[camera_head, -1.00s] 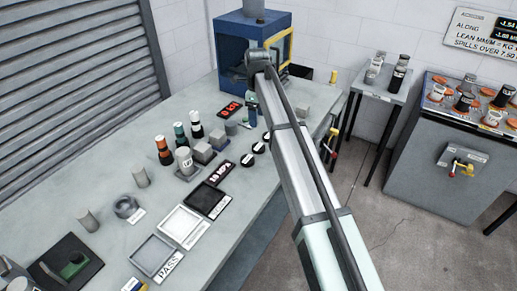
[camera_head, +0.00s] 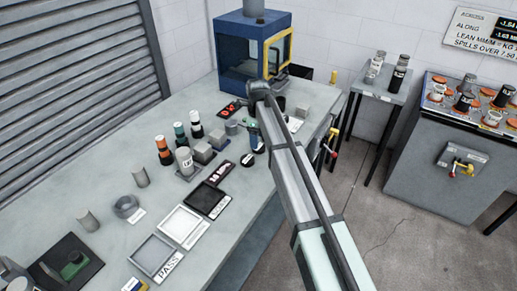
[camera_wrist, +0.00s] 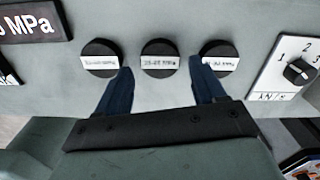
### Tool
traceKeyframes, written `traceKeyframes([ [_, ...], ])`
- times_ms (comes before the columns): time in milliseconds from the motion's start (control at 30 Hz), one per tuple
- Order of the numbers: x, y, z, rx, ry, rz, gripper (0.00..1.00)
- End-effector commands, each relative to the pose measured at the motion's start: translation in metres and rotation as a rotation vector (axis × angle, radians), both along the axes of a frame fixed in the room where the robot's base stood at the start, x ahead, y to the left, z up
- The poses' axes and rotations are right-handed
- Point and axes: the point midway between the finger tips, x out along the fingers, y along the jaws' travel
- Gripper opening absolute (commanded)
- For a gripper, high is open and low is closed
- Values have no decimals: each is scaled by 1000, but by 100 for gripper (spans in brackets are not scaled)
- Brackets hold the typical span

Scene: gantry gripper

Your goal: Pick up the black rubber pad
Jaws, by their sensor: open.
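Three round black pads with white labels lie in a row on the grey bench in the wrist view: the left pad (camera_wrist: 100,48), the middle pad (camera_wrist: 160,48) and the right pad (camera_wrist: 218,46). The labels are too blurred to read surely. My gripper (camera_wrist: 160,66) is open and empty, its blue fingers apart on either side of the middle pad's column. The fingertips show just below the pads in the picture; the right one overlaps the right pad's lower edge. In the head view my gripper (camera_head: 257,142) hangs over the bench, with one pad (camera_head: 247,160) visible beside it.
A dial plate (camera_wrist: 296,72) lies right of the pads. An MPa sign (camera_wrist: 35,20) lies left. In the head view, a blue-framed machine (camera_head: 231,60) stands behind, with grey blocks and several cylinders (camera_head: 180,132) left. Black (camera_head: 207,214) and pale trays (camera_head: 160,222) lie nearer.

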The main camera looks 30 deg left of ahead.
Motion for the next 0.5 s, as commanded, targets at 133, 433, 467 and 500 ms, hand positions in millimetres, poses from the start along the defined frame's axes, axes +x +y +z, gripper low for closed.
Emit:
traceKeyframes([
  [133,-1,-4,-21,-1,2,0,69],
  [433,0,-4,-36,0,0,-1,69],
  [467,0,-4,-36,0,0,-1,69],
  [500,0,-4,-36,0,0,-1,69],
])
